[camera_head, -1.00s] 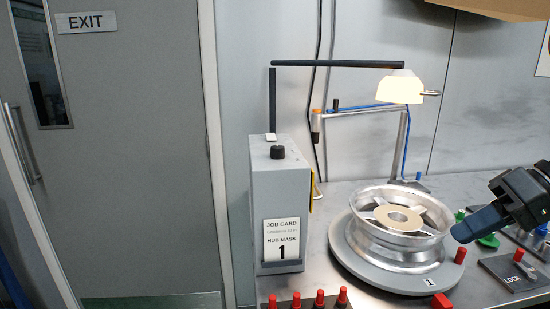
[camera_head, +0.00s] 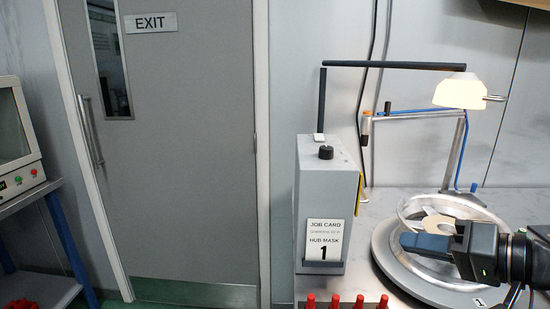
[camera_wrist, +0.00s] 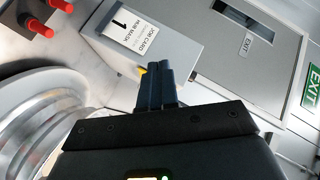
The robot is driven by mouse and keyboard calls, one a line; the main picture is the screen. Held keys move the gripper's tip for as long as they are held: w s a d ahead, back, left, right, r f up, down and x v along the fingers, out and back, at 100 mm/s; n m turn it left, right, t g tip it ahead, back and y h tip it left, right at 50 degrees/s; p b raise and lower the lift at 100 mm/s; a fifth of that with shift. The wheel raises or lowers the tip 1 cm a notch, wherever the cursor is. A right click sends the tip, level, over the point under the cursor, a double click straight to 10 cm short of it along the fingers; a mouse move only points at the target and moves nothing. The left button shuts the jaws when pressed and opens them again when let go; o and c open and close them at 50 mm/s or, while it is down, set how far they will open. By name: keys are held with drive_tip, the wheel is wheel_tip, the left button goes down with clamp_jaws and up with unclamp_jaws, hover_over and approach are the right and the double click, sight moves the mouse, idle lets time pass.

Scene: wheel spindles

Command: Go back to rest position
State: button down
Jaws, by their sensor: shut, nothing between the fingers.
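My gripper (camera_head: 405,243) is in front of the wheel at the right of the head view, pointing left, with its fingers shut and nothing between them. In the wrist view the shut fingers (camera_wrist: 156,88) point toward the grey job card box. The silver wheel (camera_head: 458,208) lies flat on a round grey turntable (camera_head: 388,258). My gripper and arm hide part of its rim and hub. In the wrist view the wheel's rim (camera_wrist: 40,125) shows at the left.
The grey box (camera_head: 308,190) with the job card (camera_head: 324,240) stands left of the wheel. A lit lamp (camera_head: 460,92) hangs above on a thin arm. Several red pegs (camera_head: 334,301) line the bench front. A grey exit door (camera_head: 190,170) and blue cart (camera_head: 40,200) are at left.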

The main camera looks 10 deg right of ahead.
drive_tip(key=s+a+f+m+t+h, duration=0.2)
drive_tip(key=s+a+f+m+h, duration=0.4)
drive_tip(key=s+a+f, duration=0.65)
drive_tip(key=s+d+n+h, duration=0.1)
drive_tip(key=s+d+n, duration=0.1)
drive_tip(key=s+n, duration=0.9)
drive_tip(key=s, duration=1)
drive_tip(key=shift+s+d+r, duration=0.2)
drive_tip(key=shift+s+d, duration=0.05)
